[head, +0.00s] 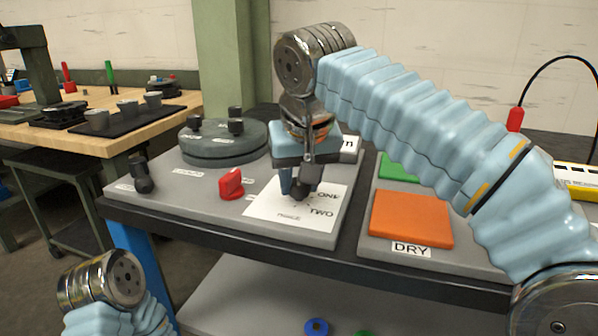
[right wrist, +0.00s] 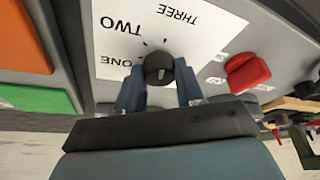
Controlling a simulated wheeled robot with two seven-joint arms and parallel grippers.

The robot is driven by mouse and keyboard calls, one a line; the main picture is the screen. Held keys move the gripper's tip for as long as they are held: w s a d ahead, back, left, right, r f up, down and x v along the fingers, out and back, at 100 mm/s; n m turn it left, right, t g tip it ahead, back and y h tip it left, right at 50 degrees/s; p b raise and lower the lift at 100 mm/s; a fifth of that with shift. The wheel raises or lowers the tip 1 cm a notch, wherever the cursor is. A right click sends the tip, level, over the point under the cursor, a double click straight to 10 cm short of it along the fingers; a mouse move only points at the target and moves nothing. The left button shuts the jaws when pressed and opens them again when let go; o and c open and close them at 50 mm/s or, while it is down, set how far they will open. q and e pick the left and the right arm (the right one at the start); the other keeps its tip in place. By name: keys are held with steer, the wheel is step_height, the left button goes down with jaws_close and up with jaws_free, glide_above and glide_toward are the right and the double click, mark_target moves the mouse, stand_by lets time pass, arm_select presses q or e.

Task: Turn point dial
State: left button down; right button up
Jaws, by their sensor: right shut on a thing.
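The point dial is a small black knob (right wrist: 158,68) on a white card (right wrist: 200,45) printed with ONE, TWO and THREE. In the head view the card (head: 265,212) lies on the grey panel, and the dial is mostly hidden behind my right gripper (head: 300,190). My right gripper points down from above. In the right wrist view its two blue fingers (right wrist: 160,82) are on either side of the knob, shut on it. A small light mark shows on the knob; which word it points at I cannot tell. My left gripper is out of view.
A red knob (head: 231,184) and a black lever (head: 141,176) are left of the card. A round grey-green plate (head: 223,143) with black knobs stands behind. An orange pad (head: 411,218) marked DRY and a green pad (head: 400,166) lie to the right.

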steer(key=n+p, duration=0.1)
steer(key=n, duration=0.1)
steer(key=n+y+p, duration=0.1)
steer(key=n, duration=0.1)
steer(key=shift+d+r+n+g+y+p, duration=0.1)
steer(key=shift+r+n+g+y+p, duration=0.05)
steer(key=shift+n+g+y+p, duration=0.2)
steer(key=shift+n+y+p, duration=0.25)
steer(key=shift+n+p, duration=0.15)
steer(key=shift+n, duration=0.45)
steer(key=shift+w+n+g+y, duration=0.1)
steer(key=shift+n+g+y, duration=0.25)
steer(key=shift+n, duration=0.55)
steer(key=n+g, duration=0.1)
steer(key=n, duration=0.2)
steer(key=n+g, duration=0.1)
steer(key=n, duration=0.2)
steer(key=shift+w+y, duration=0.15)
steer(key=shift+y, duration=0.2)
steer(key=n+g, duration=0.1)
steer(key=n, duration=0.2)
steer(key=n+g, duration=0.1)
steer(key=n, duration=0.2)
steer(key=shift+g, duration=0.4)
steer(key=shift+n, duration=0.3)
steer(key=o, duration=1)
steer(key=shift+o, duration=0.2)
